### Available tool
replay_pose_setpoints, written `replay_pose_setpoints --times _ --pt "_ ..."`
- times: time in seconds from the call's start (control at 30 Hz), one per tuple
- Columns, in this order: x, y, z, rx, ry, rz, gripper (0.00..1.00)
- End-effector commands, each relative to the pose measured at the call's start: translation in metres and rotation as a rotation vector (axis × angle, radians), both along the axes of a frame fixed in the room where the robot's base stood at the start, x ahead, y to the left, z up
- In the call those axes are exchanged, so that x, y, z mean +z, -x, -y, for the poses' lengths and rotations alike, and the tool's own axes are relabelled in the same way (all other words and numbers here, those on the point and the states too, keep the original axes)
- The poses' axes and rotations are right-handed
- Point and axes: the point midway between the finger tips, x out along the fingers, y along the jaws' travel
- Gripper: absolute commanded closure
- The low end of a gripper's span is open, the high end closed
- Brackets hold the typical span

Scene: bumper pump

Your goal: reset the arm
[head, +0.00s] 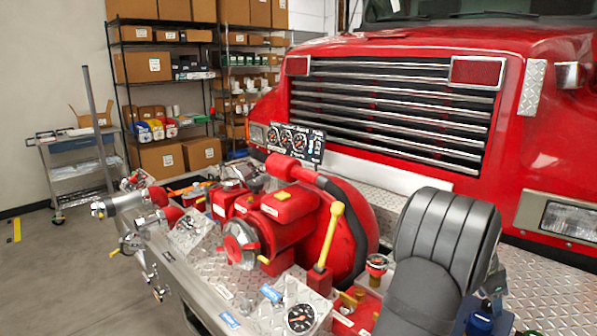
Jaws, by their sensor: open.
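My gripper is not in view, and I cannot make out its fingers anywhere in the head view. The red bumper pump (285,222) sits on the diamond-plate bumper in front of the truck. A yellow-handled lever (330,236) stands upright on its right side. A gauge panel (295,142) with several dials is behind the pump. A single round gauge (300,318) is at the front edge.
A small blue part (480,323) is at the lower right. The red truck's grille (390,108) stands behind. A shelf rack (165,85) and a cart (80,165) are at the left, with open floor (55,285) in front.

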Motion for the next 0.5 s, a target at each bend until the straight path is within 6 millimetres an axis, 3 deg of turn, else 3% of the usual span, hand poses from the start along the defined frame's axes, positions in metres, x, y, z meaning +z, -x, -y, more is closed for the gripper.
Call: replay_pose_setpoints --times 0.5 --pt "0.089 -0.001 -0.037 0.000 0.001 0.002 0.44"
